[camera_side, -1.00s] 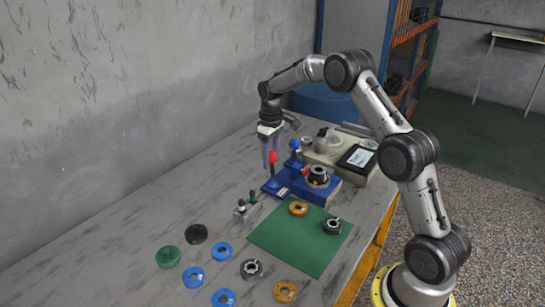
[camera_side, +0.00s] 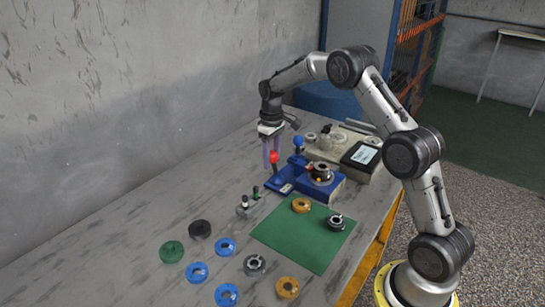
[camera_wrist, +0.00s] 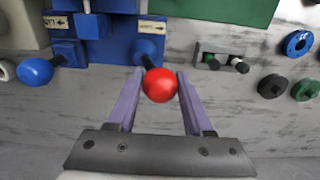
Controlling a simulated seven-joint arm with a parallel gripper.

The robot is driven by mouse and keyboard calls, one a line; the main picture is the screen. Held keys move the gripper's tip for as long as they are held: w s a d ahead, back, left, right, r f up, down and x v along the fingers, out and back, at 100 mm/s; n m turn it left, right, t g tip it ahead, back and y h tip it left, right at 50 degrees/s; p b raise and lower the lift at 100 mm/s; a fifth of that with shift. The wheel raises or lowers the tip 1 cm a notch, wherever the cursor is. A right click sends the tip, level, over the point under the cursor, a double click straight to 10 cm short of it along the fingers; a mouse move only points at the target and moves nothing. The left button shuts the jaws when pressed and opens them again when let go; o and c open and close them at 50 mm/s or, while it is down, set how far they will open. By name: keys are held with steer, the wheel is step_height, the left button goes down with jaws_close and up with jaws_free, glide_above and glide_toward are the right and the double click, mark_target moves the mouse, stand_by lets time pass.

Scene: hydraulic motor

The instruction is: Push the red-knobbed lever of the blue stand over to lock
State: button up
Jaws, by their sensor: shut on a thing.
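The blue stand (camera_side: 320,187) sits on the grey bench beyond the green mat, with a dark ring-shaped part on top. It also shows in the wrist view (camera_wrist: 108,48). Its red-knobbed lever (camera_side: 273,157) stands at the stand's left side, and the red knob (camera_wrist: 160,85) fills the gap between my fingers in the wrist view. My gripper (camera_side: 271,153) points down with its purple fingers on either side of the red knob, shut on it. How firmly each finger touches the knob is hard to see. A blue-knobbed lever (camera_wrist: 36,71) is on the same stand.
The green mat (camera_side: 300,240) carries an orange ring (camera_side: 301,205) and a dark ring part (camera_side: 336,222). Several loose rings lie at the front. A beige fixture with a tablet (camera_side: 361,155) is behind the stand.

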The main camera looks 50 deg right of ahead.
steer(key=shift+a, duration=0.2)
steer(key=shift+a+f, duration=0.3)
steer(key=shift+a, duration=0.3)
steer(key=shift+o, duration=0.2)
steer(key=shift+a+f, duration=0.15)
steer(key=shift+a, duration=0.05)
steer(key=shift+o, duration=0.3)
steer(key=shift+s+a+f, duration=0.1)
steer(key=shift+a+f, duration=0.35)
steer(key=shift+a, duration=0.15)
steer(key=o, duration=0.7)
steer(key=shift+o, duration=0.2)
steer(key=shift+r, duration=0.1)
